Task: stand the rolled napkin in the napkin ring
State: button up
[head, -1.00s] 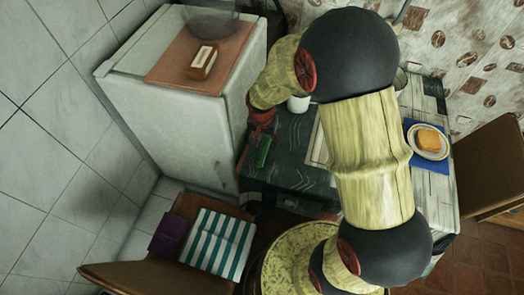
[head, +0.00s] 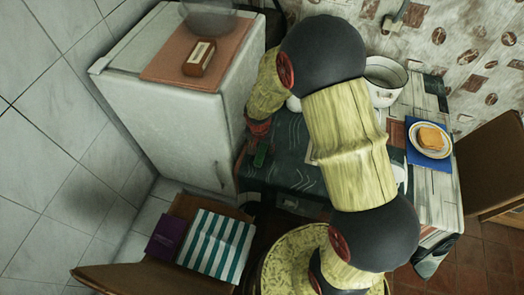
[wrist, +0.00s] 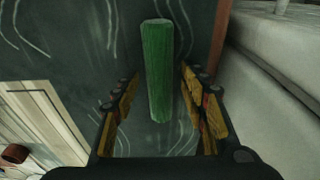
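The rolled napkin is a green roll (wrist: 158,62) lying on the dark patterned tabletop (wrist: 70,60). It also shows in the head view (head: 260,156), beside the end of my arm. In the wrist view, my gripper (wrist: 161,88) is open, with one finger on each side of the roll's line and a gap on both sides. I cannot tell how far the fingertips are above the table. A small brown object (wrist: 15,153) at the lower left of the wrist view may be the napkin ring, but it is too cut off to be sure.
A white fridge (head: 160,125) stands just left of the table, close to my gripper. A white enamel pot (head: 385,82) and a plate with bread (head: 430,140) on a blue napkin (head: 430,162) are at the right. My arm hides the table's middle.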

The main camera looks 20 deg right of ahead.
jog(key=c, duration=1)
